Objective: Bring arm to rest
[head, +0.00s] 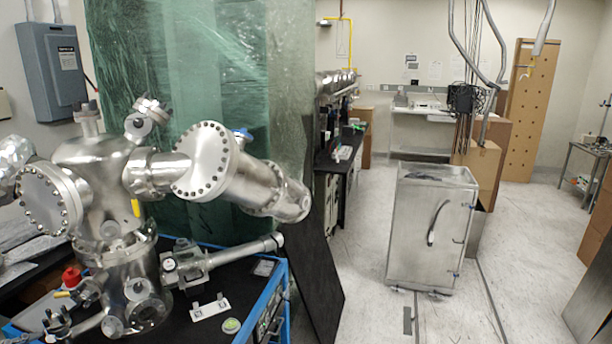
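Neither of my arms and neither of my grippers can be made out in the head view. A steel vacuum chamber (95,165) with round bolted flanges stands at the left. A wide steel tube (235,170) reaches from it to the right, with a large bolted flange. A thinner steel rod-like part (235,252) sticks out lower down to the right. The chamber stands on a black-topped cart (260,300) with a blue frame.
A small white plate (210,308) and a round green-topped piece (231,325) lie on the cart top. A dark panel (315,275) leans beside the cart. A metal cabinet (431,228) stands on the pale floor. Green plastic sheeting (270,90) hangs behind the chamber. Floor between panel and cabinet is clear.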

